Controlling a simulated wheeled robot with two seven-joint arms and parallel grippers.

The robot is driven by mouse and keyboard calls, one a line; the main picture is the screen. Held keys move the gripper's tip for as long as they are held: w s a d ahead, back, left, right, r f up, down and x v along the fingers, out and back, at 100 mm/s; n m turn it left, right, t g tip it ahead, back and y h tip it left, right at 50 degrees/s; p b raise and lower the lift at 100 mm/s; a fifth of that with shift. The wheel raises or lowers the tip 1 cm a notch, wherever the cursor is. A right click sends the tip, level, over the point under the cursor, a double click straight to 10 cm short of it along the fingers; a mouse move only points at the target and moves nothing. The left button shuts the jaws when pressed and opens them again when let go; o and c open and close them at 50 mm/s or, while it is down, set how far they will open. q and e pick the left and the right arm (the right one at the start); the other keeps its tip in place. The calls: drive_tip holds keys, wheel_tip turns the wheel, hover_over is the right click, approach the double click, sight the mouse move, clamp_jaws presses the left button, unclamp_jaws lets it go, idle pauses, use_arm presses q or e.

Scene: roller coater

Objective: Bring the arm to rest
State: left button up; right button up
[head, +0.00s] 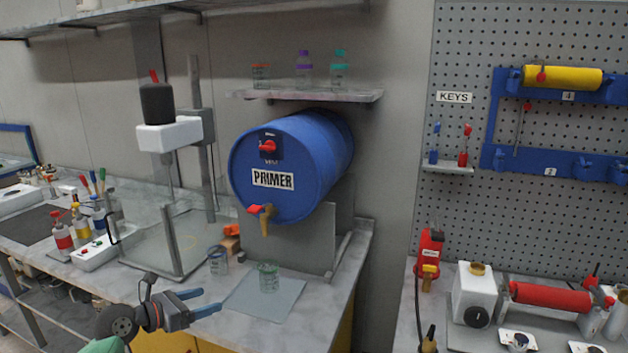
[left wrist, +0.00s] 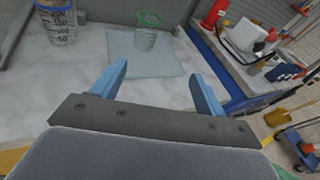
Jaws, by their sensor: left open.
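My left gripper (head: 208,302) comes in from the lower left in the head view. Its blue fingers are apart and empty, over the front part of the marble counter (head: 300,331). It also shows in the left wrist view (left wrist: 160,88), with the fingers spread and nothing between them. A clear beaker with green markings (head: 268,278) stands on a pale square mat (head: 285,297), to the right of the fingertips and apart from them. My right gripper is not in view.
A blue PRIMER drum (head: 300,165) with a tap lies above the mat. A blue-rimmed jar (head: 217,260) stands behind the gripper. A glass-sided mixer (head: 170,130) is to the left. At right, a second bench holds a red roller (head: 550,296). A gap separates the benches.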

use_arm(q)
drive_tip(key=s+r+n+t+y, duration=0.4)
drive_tip(key=s+n+t, duration=0.55)
drive_tip(key=n, duration=0.95)
drive_tip(key=s+a+f+n+g+y, duration=0.2)
drive_tip(key=s+f+n+g+y, duration=0.15)
drive_tip(key=f+n+y, duration=0.4)
drive_tip(key=s+a+f+n+g+y, duration=0.2)
drive_tip(key=s+f+n+y, duration=0.2)
drive_tip(key=f+n, duration=0.55)
drive_tip(key=s+d+f+n+g+h, duration=0.2)
drive_tip(key=s+d+f+g, duration=0.15)
drive_tip(key=s, duration=0.35)
drive_tip(key=s+d+f+n+g+h, duration=0.1)
drive_tip(key=s+d+f+n+g, duration=0.2)
drive_tip(key=s, duration=0.4)
drive_tip(key=s+d+f+n+g+h, duration=0.1)
drive_tip(key=s+d+f+g+h, duration=0.15)
drive_tip(key=s+f+g, duration=0.4)
drive_tip(key=s+d+f, duration=0.2)
drive_tip(key=f, duration=1.2)
drive_tip(key=s+d+f, duration=0.2)
drive_tip(key=d+f, duration=0.1)
drive_tip(key=f, duration=1.2)
drive_tip(key=shift+d, duration=0.25)
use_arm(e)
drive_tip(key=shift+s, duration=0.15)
